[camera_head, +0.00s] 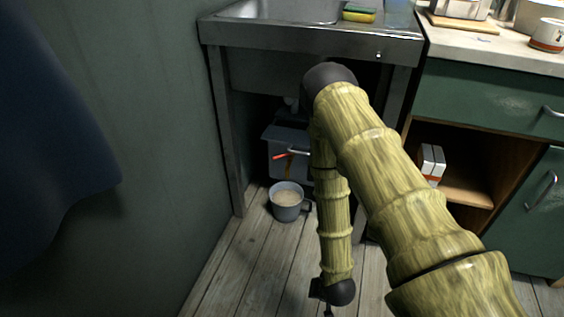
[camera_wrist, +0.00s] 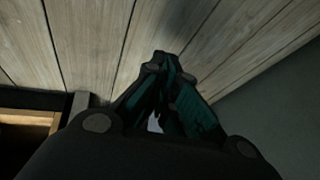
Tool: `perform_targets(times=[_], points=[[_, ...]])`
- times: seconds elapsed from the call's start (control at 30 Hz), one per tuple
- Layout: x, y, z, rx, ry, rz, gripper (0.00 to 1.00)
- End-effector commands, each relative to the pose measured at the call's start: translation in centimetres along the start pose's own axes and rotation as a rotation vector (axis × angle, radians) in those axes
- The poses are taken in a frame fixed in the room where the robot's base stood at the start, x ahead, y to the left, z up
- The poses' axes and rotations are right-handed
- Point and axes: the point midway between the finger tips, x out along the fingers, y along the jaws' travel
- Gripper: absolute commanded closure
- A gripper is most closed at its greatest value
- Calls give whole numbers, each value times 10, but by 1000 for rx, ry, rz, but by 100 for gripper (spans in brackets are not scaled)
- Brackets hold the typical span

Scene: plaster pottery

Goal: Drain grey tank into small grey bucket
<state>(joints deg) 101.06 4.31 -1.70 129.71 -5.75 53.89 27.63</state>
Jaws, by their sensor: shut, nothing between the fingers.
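The grey tank (camera_head: 284,147) stands under the metal sink, partly hidden behind my arm. A red-handled valve lever (camera_head: 282,156) shows at its front. The small grey bucket (camera_head: 287,206) stands upright on the floor in front of and below the tank, with a pale beige content inside and a handle on its right side. My gripper (camera_wrist: 158,62) is shut and empty over the floorboards in the wrist view. In the head view, the end of my arm hangs low, to the right of and nearer than the bucket, with the gripper mostly cut off at the bottom edge.
The metal sink unit (camera_head: 310,40) has legs around the tank. A green cabinet (camera_head: 490,105) with an open shelf holding a small white box (camera_head: 432,163) stands at right. A green wall is close on the left. The plank floor (camera_head: 240,265) in front of the bucket is clear.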

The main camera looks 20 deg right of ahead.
Motion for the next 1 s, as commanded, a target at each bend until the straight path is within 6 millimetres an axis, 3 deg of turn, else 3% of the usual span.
perform_targets(times=[0.03,0.23,0.4,0.5,0.6,0.7,1.0], points=[[10,-10,-31,73,69,-45,100],[29,-49,-146,377,291,-279,100],[24,-79,-239,607,410,-532,100],[14,-94,-283,713,444,-679,100],[4,-104,-317,790,456,-801,100],[-4,-110,-338,841,455,-885,100],[-1,-122,-360,875,449,-950,100]])
